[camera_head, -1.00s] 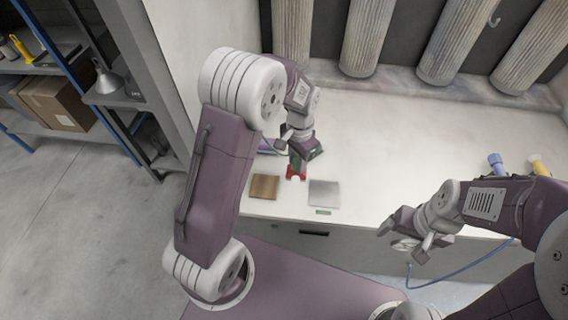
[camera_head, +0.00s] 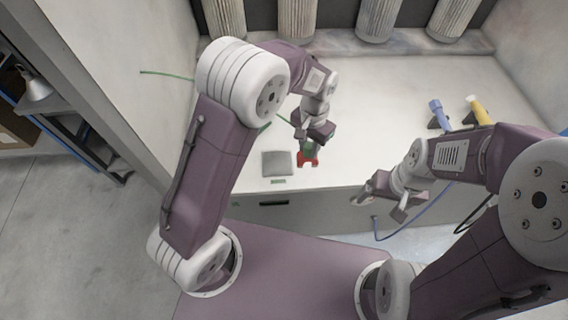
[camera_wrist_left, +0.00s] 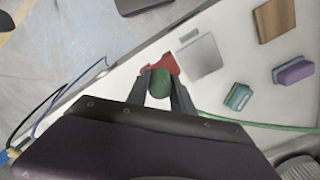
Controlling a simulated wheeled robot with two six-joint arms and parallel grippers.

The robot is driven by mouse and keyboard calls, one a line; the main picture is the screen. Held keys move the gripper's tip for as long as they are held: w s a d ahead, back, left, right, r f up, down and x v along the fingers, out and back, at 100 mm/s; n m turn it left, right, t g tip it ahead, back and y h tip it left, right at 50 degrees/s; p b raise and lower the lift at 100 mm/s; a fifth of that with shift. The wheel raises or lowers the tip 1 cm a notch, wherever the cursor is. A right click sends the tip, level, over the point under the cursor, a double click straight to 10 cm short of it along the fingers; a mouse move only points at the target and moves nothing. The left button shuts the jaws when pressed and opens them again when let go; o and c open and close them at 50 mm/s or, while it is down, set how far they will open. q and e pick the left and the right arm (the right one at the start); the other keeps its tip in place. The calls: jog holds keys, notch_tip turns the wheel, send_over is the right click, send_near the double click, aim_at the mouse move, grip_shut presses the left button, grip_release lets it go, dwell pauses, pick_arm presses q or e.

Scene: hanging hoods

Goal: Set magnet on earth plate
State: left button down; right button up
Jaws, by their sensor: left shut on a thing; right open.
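A magnet with red tips (camera_head: 307,161) and a green middle (camera_wrist_left: 160,84) is held between the fingers of my left gripper (camera_head: 314,139), which is shut on it. A square grey metal plate (camera_head: 278,164) lies on the white worktop, just left of the magnet in the head view. In the left wrist view the grey plate (camera_wrist_left: 203,58) is just right of the magnet's red part (camera_wrist_left: 163,65). I cannot tell the magnet's exact height above the worktop. My right gripper (camera_head: 381,199) is open and empty, off the worktop's front edge.
A small green label (camera_head: 278,181) lies at the worktop's front edge by the plate. A wooden square (camera_wrist_left: 274,18), a purple block (camera_wrist_left: 293,72) and a green block (camera_wrist_left: 238,96) lie beyond the plate. Blue (camera_head: 439,115) and yellow (camera_head: 478,109) tools stand at the right.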

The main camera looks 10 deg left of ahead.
pick_arm(q)
jog(key=shift+a, duration=0.15)
jog(key=w+a+f+p, duration=0.1)
jog(key=a+f, duration=0.2)
jog(key=w+a+f+p, duration=0.1)
jog(key=w+a+f, duration=0.1)
jog(key=a+f, duration=0.1)
jog(key=w+a+f+p, duration=0.1)
jog(key=a+f, duration=0.3)
jog(key=shift+w+a+f, duration=0.1)
jog(key=shift+w+a, duration=0.15)
jog(key=shift+a, duration=0.1)
jog(key=shift+w+a+f, duration=0.1)
jog(key=shift+w+f, duration=0.05)
jog(key=shift+f, duration=0.45)
jog(key=c, duration=1.1)
grip_release()
